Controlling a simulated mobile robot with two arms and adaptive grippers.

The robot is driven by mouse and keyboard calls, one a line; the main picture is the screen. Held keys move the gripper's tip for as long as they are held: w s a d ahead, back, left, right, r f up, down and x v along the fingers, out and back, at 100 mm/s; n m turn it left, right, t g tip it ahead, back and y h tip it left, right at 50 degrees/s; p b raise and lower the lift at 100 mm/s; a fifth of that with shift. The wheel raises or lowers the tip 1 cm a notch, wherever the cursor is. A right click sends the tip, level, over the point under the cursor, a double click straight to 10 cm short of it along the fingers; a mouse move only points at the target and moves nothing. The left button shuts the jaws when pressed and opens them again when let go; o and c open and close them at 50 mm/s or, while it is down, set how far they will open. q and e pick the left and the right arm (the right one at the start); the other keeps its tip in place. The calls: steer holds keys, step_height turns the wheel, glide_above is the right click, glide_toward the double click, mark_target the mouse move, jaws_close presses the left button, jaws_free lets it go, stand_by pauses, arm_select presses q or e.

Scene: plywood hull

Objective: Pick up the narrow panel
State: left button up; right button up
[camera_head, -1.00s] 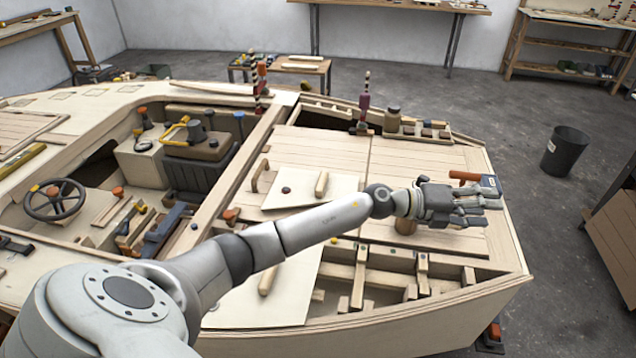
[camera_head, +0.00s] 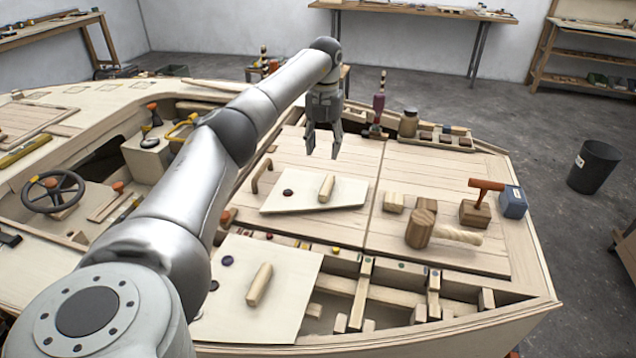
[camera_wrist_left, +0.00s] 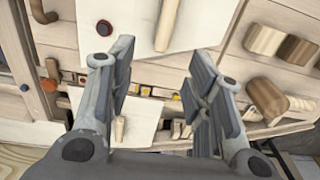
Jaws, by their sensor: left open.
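A pale, narrower panel (camera_head: 345,196) with a wooden bar handle (camera_head: 326,188) and a dark round knob lies on the deck planks. In the left wrist view this panel (camera_wrist_left: 135,28) fills the top middle, with its handle (camera_wrist_left: 167,22) between the fingers. A larger, squarer pale panel (camera_head: 285,300) with a similar handle (camera_head: 259,284) lies nearer, over the framed openings. My left gripper (camera_head: 322,152) hangs fingers down above the deck, just beyond the narrower panel in the head view. It is open and empty, also in the left wrist view (camera_wrist_left: 162,95). My right gripper is not in view.
A purple bottle-like item (camera_head: 379,105) and a jar (camera_head: 408,123) stand at the back. Open framed bays run along the front.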

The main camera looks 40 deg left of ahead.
arm_select(q)
step_height(320, 180, down, 4)
steer(key=r+b, duration=0.1)
steer(key=b, duration=0.1)
glide_above(326, 186)
steer(key=f, duration=0.5)
steer(key=shift+s+a+f, duration=0.1)
steer(key=shift+s+f, duration=0.2)
steer(key=shift+s, duration=0.1)
steer(key=f, duration=0.5)
steer(key=shift+w+f, duration=0.35)
steer(key=shift+w, duration=0.05)
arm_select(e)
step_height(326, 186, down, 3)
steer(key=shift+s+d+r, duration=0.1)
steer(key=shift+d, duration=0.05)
arm_select(q)
steer(key=shift+r, duration=0.1)
jaws_close()
